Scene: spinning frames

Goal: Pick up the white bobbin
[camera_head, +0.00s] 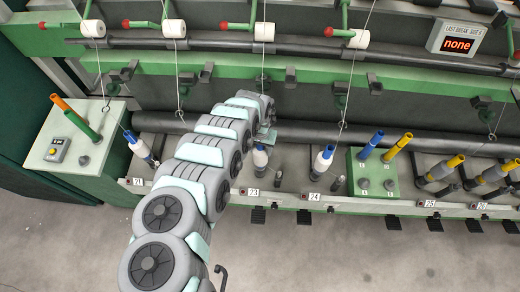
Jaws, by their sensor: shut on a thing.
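My gripper (267,137) is at the far end of my grey and teal arm, in front of the machine's dark roller. It is small here and partly hidden by my arm's last links. It is shut on the top of a white bobbin (260,158) with a blue tip, at the position marked 23. The bobbin looks upright; whether it still sits on its spindle I cannot tell. Similar white bobbins with blue tips stand at 21 (138,147) and 24 (323,161).
A green box (373,180) with blue and yellow tubes stands right of 24. A side table (70,150) holds orange and green tubes. Yellow-tipped grey spindles (495,173) are at far right. White rollers (264,32) and threads hang above. Floor in front is clear.

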